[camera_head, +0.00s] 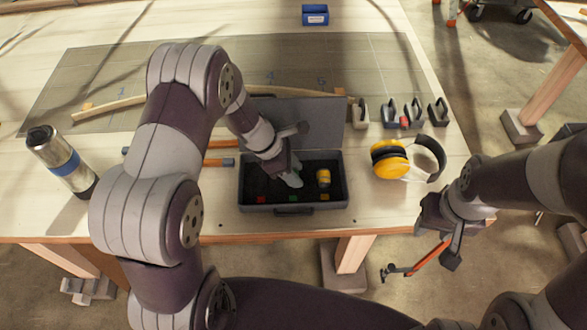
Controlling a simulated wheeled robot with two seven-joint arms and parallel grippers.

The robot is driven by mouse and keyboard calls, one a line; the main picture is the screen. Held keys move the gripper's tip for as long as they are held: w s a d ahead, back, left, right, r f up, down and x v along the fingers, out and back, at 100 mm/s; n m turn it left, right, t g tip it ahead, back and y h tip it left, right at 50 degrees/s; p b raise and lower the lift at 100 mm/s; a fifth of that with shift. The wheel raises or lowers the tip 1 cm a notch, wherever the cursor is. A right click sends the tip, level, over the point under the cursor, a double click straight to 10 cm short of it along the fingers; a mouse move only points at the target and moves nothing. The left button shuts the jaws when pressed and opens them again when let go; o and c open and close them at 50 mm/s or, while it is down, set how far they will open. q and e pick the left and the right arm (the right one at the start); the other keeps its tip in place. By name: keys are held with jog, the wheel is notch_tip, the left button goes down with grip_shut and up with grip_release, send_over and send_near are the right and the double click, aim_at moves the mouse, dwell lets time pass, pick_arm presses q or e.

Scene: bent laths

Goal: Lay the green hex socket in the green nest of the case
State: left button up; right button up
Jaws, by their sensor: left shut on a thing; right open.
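The open dark case (243,190) stands near the table's front edge, its lid tilted up at the back. A green mark (293,198) shows at the front of its inside, between a red mark (261,199) and a yellow mark (324,197). My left gripper (292,179) reaches down into the case, just behind the green mark. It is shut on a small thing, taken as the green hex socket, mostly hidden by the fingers. Whether it touches the case floor cannot be told. My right gripper (447,232) is open, right of the table's front corner.
A yellow-banded socket (323,178) stands in the case's right part, close to my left gripper. Yellow ear defenders (391,160) lie right of the case. Dark clamps (390,112) stand behind. A blue bin (315,15) is far back.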

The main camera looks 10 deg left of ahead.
pick_arm(q)
jog(key=shift+f+b, duration=0.5)
jog(key=shift+f, duration=0.1)
dwell(0.5)
jog(key=o, duration=1.2)
jog(key=shift+o, duration=0.2)
notch_tip(320, 180, up, 7)
jog(key=p, duration=0.6)
jog(key=shift+r+p, duration=0.1)
jog(key=shift+p, duration=0.25)
